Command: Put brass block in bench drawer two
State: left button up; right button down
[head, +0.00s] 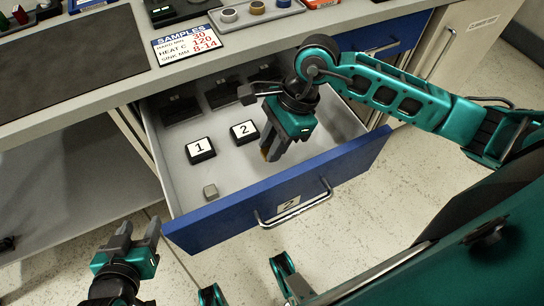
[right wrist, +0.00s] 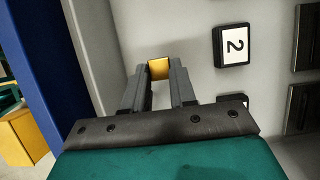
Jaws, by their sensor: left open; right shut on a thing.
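The brass block (right wrist: 160,69) shows gold between the fingertips of my right gripper in the right wrist view. My right gripper (head: 270,152) is shut on it, pointing down inside the open bench drawer two (head: 235,212). I cannot tell whether the block touches the drawer floor. The drawer has a blue front with a label 2 and a bar handle. My left gripper (head: 133,240) is open and empty, outside the drawer at the lower left.
The bench top above holds a SAMPLES card (head: 186,44) and a grey tray (head: 255,13).

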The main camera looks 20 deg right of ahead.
aim_at(266, 169)
notch_tip(266, 169, down, 5)
jog(key=shift+r+b, duration=0.15)
jog(key=shift+b, duration=0.25)
jog(key=shift+f, duration=0.35)
jog(key=shift+f, duration=0.15)
jog(key=c, duration=0.9)
grip_release()
